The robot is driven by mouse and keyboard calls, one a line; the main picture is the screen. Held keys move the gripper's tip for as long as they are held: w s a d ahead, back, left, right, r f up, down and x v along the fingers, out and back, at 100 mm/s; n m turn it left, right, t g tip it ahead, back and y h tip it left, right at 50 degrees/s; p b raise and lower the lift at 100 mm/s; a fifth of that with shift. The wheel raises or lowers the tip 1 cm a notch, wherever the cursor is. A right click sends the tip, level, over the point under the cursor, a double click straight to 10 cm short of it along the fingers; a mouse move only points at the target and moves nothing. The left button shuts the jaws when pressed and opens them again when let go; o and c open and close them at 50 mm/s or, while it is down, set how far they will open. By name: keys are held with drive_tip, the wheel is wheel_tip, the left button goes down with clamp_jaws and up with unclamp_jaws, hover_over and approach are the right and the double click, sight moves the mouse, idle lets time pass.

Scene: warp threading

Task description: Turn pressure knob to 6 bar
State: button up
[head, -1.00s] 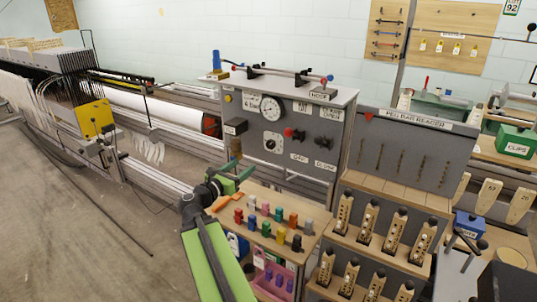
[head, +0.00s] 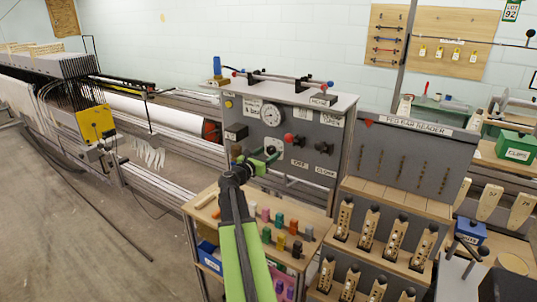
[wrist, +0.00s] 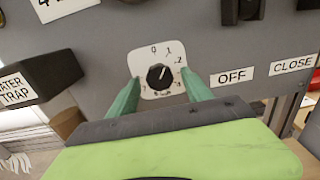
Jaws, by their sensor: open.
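The pressure knob (wrist: 160,77) is a small black dial on a white plate (wrist: 149,54) printed with numbers. Its pale mark seems to point up and slightly right, but the scale is too small to read surely. My gripper (wrist: 160,84) is open, its green fingers one on each side of the knob, over or near the plate's edges. I cannot tell whether they touch anything. In the head view, my gripper (head: 265,157) is at the grey panel (head: 325,143), partly covering the white plate (head: 275,146). A round white gauge (head: 271,115) sits above; its reading is illegible.
A red knob (head: 288,138) and black knobs (head: 323,148) sit right of the plate. A black water trap box (wrist: 50,75) juts out at left. Below is a wooden shelf (head: 205,207) with several coloured pegs. The peg bar reader (head: 410,155) stands at right.

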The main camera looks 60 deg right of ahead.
drive_tip(key=shift+c, duration=0.2)
drive_tip(key=c, duration=1.2)
drive_tip(key=shift+d, duration=0.15)
clamp_jaws()
drive_tip(key=shift+m, duration=0.3)
